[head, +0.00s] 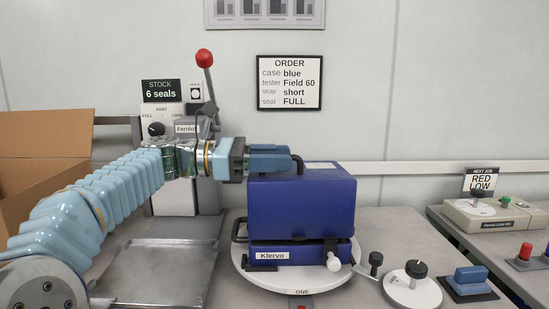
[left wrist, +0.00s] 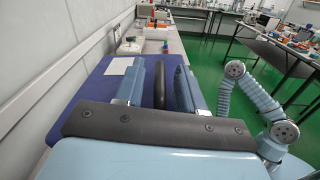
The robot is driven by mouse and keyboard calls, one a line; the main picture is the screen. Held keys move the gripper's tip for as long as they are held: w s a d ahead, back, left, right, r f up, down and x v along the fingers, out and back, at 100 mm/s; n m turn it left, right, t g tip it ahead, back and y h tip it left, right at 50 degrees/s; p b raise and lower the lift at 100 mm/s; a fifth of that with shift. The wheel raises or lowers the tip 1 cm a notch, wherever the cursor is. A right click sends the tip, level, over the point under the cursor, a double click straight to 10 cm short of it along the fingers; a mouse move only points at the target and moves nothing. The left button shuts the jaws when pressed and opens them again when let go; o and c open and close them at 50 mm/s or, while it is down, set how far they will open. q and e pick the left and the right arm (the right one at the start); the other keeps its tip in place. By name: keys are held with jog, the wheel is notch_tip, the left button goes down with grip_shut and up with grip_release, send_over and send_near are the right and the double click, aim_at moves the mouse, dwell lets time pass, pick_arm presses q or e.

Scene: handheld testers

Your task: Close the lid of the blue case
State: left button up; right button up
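The blue case (head: 300,252) with a Klervo label sits on a white round turntable (head: 341,278). Its deep blue lid (head: 301,205) is down over the base, with a dark seam between them; I cannot tell whether it is fully shut. A white-tipped latch (head: 332,260) hangs at the front right. My left gripper (head: 290,161) is level at the lid's top left edge. In the left wrist view its two fingers (left wrist: 160,88) are apart, with a black bar (left wrist: 160,74) between them and a visible gap on each side. My right gripper is not in view.
A cardboard box (head: 45,160) stands at the left, beside a metal tray (head: 160,272). A lever press with a red knob (head: 204,58) stands behind my left arm. A white dial (head: 412,288) and a blue block (head: 471,280) are right of the turntable.

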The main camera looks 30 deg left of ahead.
pick_arm(q)
grip_shut()
jog(key=shift+s+d+f+m+b, duration=0.3)
jog(key=shift+s+f+m+b, duration=0.15)
jog(key=shift+f+b, duration=0.25)
jog(key=shift+s+d+r, duration=0.1)
jog(key=shift+s, duration=0.05)
jog(key=shift+r, duration=0.1)
grip_release()
